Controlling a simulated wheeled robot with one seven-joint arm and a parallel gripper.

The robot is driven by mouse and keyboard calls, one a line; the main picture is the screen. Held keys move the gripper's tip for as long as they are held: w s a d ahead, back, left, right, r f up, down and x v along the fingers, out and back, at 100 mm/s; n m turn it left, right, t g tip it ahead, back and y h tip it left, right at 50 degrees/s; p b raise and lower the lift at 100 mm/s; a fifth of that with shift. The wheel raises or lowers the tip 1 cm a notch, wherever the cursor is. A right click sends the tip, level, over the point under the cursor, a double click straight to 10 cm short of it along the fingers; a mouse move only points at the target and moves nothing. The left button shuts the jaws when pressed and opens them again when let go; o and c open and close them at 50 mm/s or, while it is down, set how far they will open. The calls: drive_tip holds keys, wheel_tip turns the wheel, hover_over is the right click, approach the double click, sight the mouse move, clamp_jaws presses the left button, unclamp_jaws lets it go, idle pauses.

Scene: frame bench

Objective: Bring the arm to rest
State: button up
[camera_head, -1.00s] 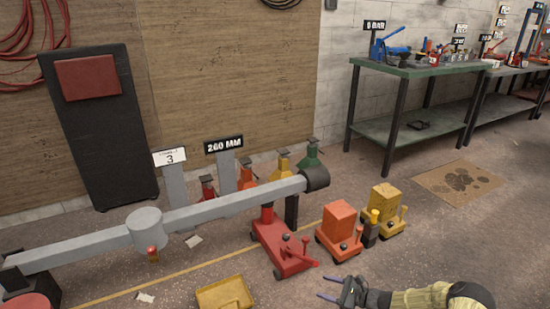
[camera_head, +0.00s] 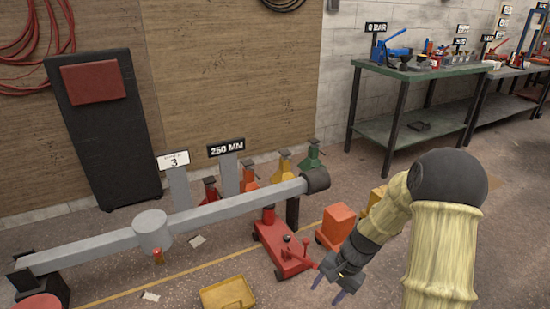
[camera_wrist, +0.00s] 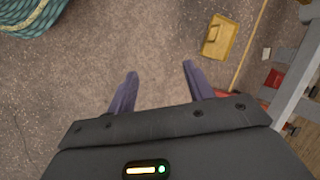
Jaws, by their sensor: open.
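My gripper (camera_head: 331,285) is in the lower right of the head view, with its two fingers apart and nothing between them. It points down and to the left, in front of the orange jack. In the wrist view my gripper (camera_wrist: 160,84) shows two dark fingers spread over bare floor. My arm, in a pale yellow sleeve with a dark elbow, is bent and raised at the right of the head view.
A red floor jack (camera_head: 280,248) stands left of my gripper under a grey beam (camera_head: 225,207). A yellow tray (camera_head: 228,292) lies on the floor. A green bench (camera_head: 425,72) stands behind. Coiled rope (camera_wrist: 30,15) shows in the wrist view.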

drive_tip(key=s+d+r+n+t+h+p, duration=0.1)
drive_tip(key=s+r+n+t+h+p, duration=0.15)
drive_tip(key=s+r, duration=0.4)
drive_tip(key=s+r+n+t+h+p, duration=0.15)
drive_tip(key=s+r+n, duration=0.25)
drive_tip(key=r, duration=0.6)
wheel_tip(320, 180, up, 38)
drive_tip(key=p, duration=3.7)
drive_tip(key=shift+s+g, duration=0.25)
drive_tip(key=shift+g, duration=0.05)
drive_tip(key=shift+f, duration=0.1)
